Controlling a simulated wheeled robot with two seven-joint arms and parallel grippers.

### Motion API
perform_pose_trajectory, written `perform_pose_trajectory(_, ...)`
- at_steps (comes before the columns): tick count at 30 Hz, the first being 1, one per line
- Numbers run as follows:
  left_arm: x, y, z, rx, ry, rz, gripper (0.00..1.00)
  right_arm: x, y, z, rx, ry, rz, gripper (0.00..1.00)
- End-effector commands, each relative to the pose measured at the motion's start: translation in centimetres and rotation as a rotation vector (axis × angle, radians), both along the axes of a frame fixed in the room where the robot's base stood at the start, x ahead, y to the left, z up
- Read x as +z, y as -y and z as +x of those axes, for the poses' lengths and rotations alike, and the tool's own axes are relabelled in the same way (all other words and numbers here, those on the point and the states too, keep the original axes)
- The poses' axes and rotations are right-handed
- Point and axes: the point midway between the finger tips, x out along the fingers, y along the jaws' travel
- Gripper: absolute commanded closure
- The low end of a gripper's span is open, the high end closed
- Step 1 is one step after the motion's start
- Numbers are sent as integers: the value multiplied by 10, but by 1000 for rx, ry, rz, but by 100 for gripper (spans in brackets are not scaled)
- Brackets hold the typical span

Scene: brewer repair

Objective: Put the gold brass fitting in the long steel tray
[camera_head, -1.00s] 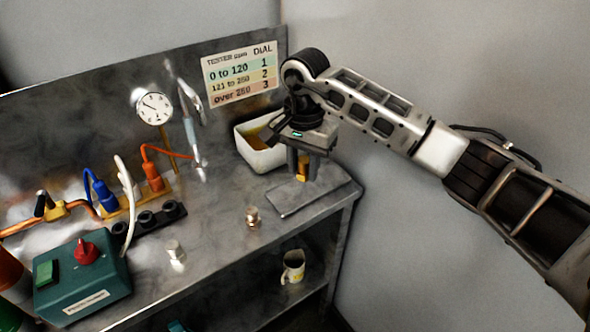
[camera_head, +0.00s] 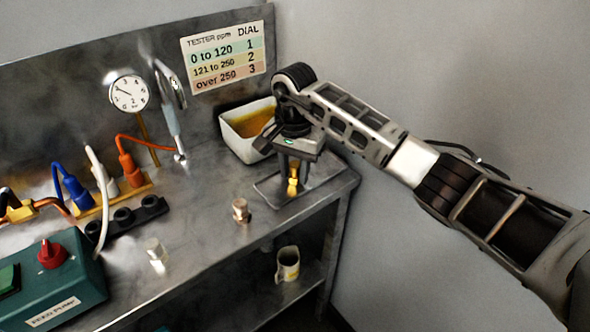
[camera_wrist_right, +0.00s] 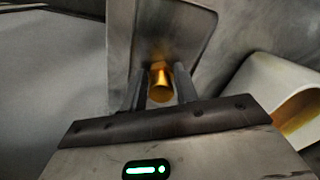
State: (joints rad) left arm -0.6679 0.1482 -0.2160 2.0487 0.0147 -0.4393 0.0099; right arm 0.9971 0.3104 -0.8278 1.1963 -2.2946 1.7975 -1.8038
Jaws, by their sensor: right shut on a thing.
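The gold brass fitting (camera_head: 293,186) is between the fingers of my right gripper (camera_head: 294,178), which is shut on it and points down. The fitting also shows in the right wrist view (camera_wrist_right: 160,84), between the two dark fingers. The steel tray (camera_head: 268,188) lies flat on the bench near its right end, directly below the gripper. The tray fills the upper middle of the right wrist view (camera_wrist_right: 180,30). The fitting is over the tray; I cannot tell whether it touches the tray floor. My left gripper is not in view.
A white bin (camera_head: 240,142) with amber contents stands just behind the tray. A small metal fitting (camera_head: 240,210) and a clear-looking piece (camera_head: 157,255) stand on the bench to the left. A green pump box (camera_head: 60,280) is at front left. A mug (camera_head: 288,264) sits on the lower shelf.

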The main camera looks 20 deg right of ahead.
Motion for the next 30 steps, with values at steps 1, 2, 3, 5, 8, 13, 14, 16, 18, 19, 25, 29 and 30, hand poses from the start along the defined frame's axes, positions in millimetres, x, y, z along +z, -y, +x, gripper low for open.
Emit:
perform_pose_trajectory(1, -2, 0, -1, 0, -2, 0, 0, -2, 0, 0, 0, 1, -1, 94)
perform_pose_trajectory(2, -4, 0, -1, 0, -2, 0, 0, -3, 0, 0, 0, 1, -1, 94)
perform_pose_trajectory(3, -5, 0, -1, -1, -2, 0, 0, -4, 0, 0, 0, 1, -1, 94)
perform_pose_trajectory(5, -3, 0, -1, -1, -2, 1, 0, -3, 0, 0, 0, 1, 1, 61)
perform_pose_trajectory(8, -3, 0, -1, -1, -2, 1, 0, -3, 0, 0, 0, 0, 0, 61)
perform_pose_trajectory(13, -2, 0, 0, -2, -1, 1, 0, -2, 0, 0, 0, 0, 0, 61)
perform_pose_trajectory(14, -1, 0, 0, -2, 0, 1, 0, -1, 0, 0, 0, 0, 0, 61)
perform_pose_trajectory(16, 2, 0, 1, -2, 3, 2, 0, 4, 0, 0, 0, 1, 1, 61)
perform_pose_trajectory(18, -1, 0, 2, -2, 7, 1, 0, 11, 0, 1, 0, 5, 1, 61)
perform_pose_trajectory(19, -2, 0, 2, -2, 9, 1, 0, 16, 0, 1, 0, 6, 0, 61)
perform_pose_trajectory(25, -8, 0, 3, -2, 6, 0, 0, 59, 1, 1, 0, 7, -1, 61)
perform_pose_trajectory(29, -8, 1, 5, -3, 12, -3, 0, 86, 0, 1, -1, 6, -1, 61)
perform_pose_trajectory(30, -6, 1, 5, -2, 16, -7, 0, 93, 0, 1, 0, 5, -1, 61)
